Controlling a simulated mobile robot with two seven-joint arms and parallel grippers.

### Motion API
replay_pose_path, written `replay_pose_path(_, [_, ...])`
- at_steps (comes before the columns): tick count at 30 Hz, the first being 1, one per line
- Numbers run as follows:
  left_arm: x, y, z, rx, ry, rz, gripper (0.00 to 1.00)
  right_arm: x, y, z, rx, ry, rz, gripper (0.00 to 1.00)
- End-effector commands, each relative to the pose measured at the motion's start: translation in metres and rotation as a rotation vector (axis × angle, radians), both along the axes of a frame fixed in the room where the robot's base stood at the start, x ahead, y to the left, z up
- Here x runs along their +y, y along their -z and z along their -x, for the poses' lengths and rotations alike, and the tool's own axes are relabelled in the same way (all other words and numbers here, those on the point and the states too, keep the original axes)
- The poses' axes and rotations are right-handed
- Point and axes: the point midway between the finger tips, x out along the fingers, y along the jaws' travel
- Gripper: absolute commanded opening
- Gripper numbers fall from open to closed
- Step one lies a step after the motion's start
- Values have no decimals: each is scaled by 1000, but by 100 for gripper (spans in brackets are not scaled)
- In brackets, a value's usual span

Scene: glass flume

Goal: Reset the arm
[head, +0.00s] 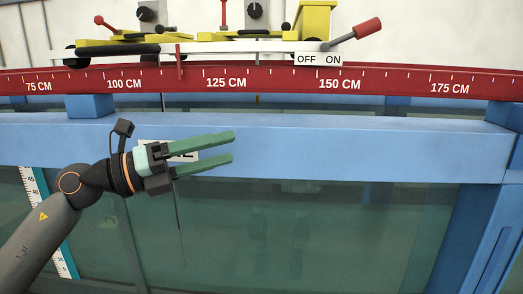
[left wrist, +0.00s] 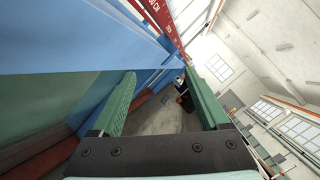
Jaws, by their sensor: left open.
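My left gripper (head: 232,148) comes in from the left in the head view, in front of the flume's blue top beam (head: 350,150). Its two green fingers point right and stand apart, with nothing between them. In the left wrist view the fingers (left wrist: 165,100) are also spread, with the floor showing between them. A label on the beam is partly hidden behind the gripper. My right gripper is in neither view.
A red rail (head: 280,82) with a centimetre scale runs above the beam. A carriage with yellow parts (head: 315,20), a red-handled lever (head: 366,28) and an OFF/ON plate (head: 318,59) sits over it. Glass panels (head: 320,235) lie below the beam. A blue upright (head: 480,235) stands at right.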

Motion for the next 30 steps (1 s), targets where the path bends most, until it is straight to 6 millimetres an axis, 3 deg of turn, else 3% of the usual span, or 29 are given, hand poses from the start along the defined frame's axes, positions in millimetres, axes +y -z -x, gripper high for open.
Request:
replay_pose_path(1, [-5, 17, 0, 77, 22, 87, 78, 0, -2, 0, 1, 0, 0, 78])
replay_pose_path(5, [-6, 52, -4, 265, 35, 317, 78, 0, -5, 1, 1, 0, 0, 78])
replay_pose_path(11, [11, 124, -13, 590, -41, 663, 78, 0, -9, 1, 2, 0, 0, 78])
replay_pose_path(14, [25, 171, -15, 763, -119, 825, 78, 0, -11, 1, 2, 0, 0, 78])
replay_pose_path(19, [52, 269, -2, 1069, -306, 1075, 78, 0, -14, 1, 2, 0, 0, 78])
replay_pose_path(23, [70, 353, 30, 1311, -490, 1240, 78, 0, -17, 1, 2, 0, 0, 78])
replay_pose_path(27, [85, 441, 88, 1568, -717, 1386, 78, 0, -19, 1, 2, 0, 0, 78])
replay_pose_path(30, [91, 491, 138, 1727, -873, 1460, 78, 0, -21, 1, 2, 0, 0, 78])
